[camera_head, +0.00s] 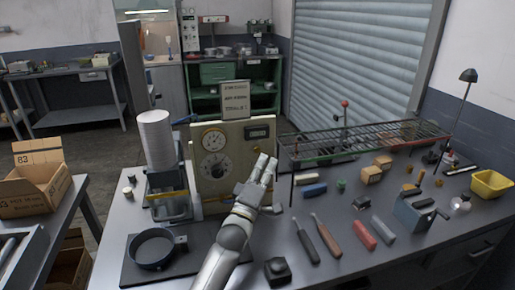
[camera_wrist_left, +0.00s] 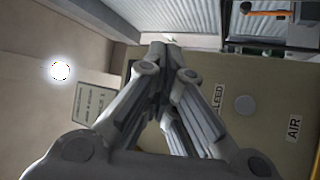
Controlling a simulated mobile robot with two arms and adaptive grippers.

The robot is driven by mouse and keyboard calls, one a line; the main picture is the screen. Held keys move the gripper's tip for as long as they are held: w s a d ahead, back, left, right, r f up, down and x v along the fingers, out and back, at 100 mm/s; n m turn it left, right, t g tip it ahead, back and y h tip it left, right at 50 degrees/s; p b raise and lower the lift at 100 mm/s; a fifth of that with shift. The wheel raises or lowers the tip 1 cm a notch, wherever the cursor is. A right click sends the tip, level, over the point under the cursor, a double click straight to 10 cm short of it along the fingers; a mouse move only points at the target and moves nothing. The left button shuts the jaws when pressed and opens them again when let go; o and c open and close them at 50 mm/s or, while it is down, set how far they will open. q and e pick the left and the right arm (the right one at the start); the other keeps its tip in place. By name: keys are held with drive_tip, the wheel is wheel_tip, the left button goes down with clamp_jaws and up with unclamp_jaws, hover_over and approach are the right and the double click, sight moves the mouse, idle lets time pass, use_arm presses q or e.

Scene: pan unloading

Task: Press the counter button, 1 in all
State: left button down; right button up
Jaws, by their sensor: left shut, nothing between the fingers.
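A beige panel box (camera_head: 202,187) stands at the back of the workbench with two round dials (camera_head: 214,139) and a dark counter window (camera_head: 258,133) at its upper right. My left gripper (camera_head: 267,160) is in front of the panel's right side, just below the counter window, fingers together and empty. In the left wrist view the closed fingers (camera_wrist_left: 172,48) cover part of the panel (camera_wrist_left: 270,90). A round grey disc (camera_wrist_left: 245,105) shows there between labels. I cannot make out the counter button or whether the fingers touch the panel. My right gripper is out of view.
A wire rack (camera_head: 350,143) stands right of the panel. A stack of white discs (camera_head: 155,140) is at the left, behind a round dark pan (camera_head: 152,248). Tools and blocks, including a red block (camera_head: 364,235), cover the right of the bench (camera_head: 330,262).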

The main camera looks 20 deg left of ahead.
use_arm(q)
drive_tip(key=shift+s+d+p, duration=0.25)
drive_tip(key=shift+s+d, duration=0.15)
drive_tip(key=shift+s, duration=0.2)
drive_tip(key=shift+s+d+p, duration=0.25)
drive_tip(key=shift+s+d, duration=0.15)
drive_tip(key=shift+s, duration=0.2)
